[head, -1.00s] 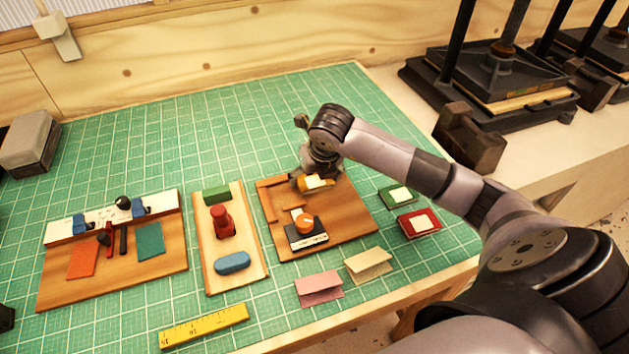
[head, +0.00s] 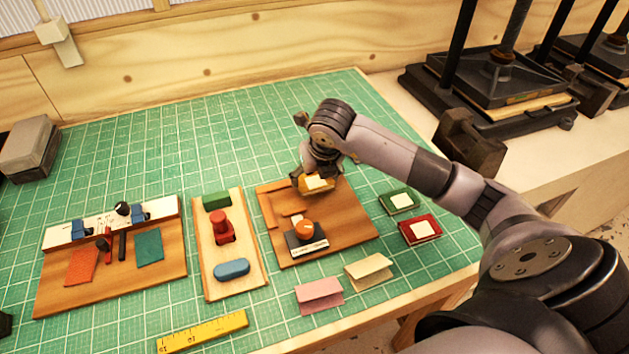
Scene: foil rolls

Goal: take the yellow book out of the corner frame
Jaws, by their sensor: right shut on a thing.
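The corner frame (head: 345,232) is a brown wooden board with raised strips along its left and far sides, in the middle of the green mat. My right gripper (head: 317,178) is over its far part, pointing down and shut on the yellow book (head: 315,185). The book is small, with a pale label on top. The gripper hides part of it, and I cannot tell whether its underside touches the board. My left gripper is not in view.
A dark block with an orange knob (head: 304,230) stands on the same board. Green (head: 399,201) and red (head: 420,230) books lie to the right, folded cards (head: 319,294) in front. A board with a red-handled tool (head: 222,228) is to the left. The far mat is clear.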

